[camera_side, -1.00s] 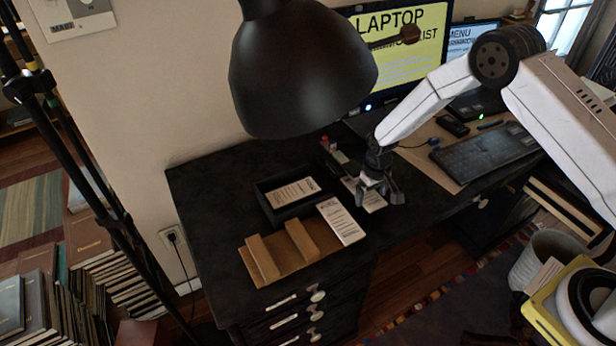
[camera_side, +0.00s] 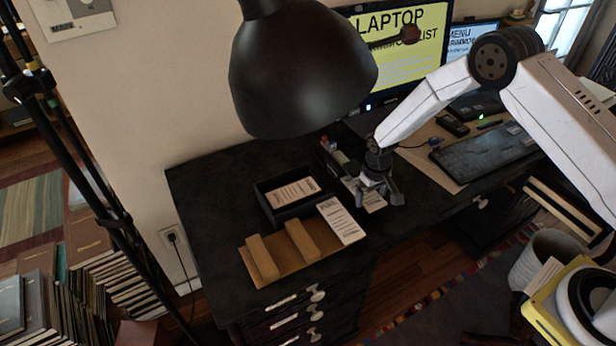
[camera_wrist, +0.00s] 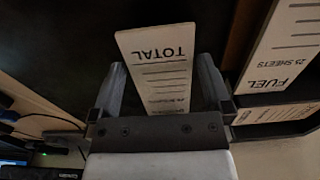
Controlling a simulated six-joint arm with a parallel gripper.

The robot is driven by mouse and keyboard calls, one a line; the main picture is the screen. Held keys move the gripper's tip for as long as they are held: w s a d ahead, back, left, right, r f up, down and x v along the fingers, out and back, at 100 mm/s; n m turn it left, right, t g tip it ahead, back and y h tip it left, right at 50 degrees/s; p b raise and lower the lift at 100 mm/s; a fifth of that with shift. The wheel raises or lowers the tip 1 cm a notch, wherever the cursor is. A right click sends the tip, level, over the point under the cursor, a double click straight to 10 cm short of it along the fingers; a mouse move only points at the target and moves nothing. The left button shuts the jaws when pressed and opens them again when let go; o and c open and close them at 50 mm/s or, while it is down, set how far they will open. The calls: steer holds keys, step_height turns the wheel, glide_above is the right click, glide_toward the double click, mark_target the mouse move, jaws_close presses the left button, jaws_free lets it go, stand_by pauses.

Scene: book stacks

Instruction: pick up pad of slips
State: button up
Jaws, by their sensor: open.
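The pad of slips (camera_wrist: 162,68), printed "TOTAL", lies on the dark desk below my gripper in the wrist view. Part of it also shows under my gripper in the side view (camera_side: 374,203). My gripper (camera_wrist: 164,82) is open, with one finger on each side of the pad. I cannot tell whether the fingers touch it. In the side view my gripper (camera_side: 379,197) hangs low over the desk at the pad.
A second pad, printed "FUEL" (camera_wrist: 282,65), lies to the right in the wrist view; the side view shows a pad (camera_side: 341,221) beside a wooden rack (camera_side: 262,283). A black tray (camera_side: 268,207) holds another pad. A keyboard (camera_side: 482,152) lies right, and a lamp (camera_side: 300,75) hangs above.

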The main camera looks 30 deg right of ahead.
steer(key=shift+f, duration=0.1)
steer(key=shift+c, duration=0.2)
steer(key=c, duration=1)
steer(key=shift+r, duration=0.9)
steer(key=shift+s+r, duration=0.1)
steer(key=shift+s, duration=0.15)
steer(key=s, duration=1.7)
steer(key=shift+s, duration=0.3)
steer(key=shift+s, duration=0.25)
steer(key=shift+s, duration=2.7)
